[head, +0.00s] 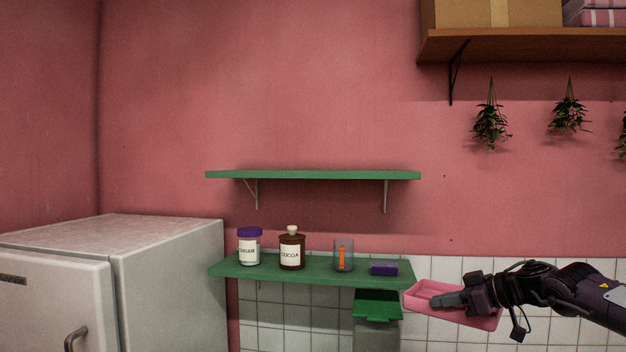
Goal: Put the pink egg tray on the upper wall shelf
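The pink egg tray (421,288) is at the lower right in the head view, tilted a little. It hangs in front of the tiled wall, just right of the lower green shelf. My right gripper (445,300) reaches in from the right and is shut on the tray; its fingers partly cover the tray's middle. The upper wall shelf (312,175) is a bare green board on two brackets, up and to the left of the tray. My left gripper is not in view.
A green-lidded bin (377,305) stands below. A fridge (165,265) is left. A wooden shelf (520,48) is above right.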

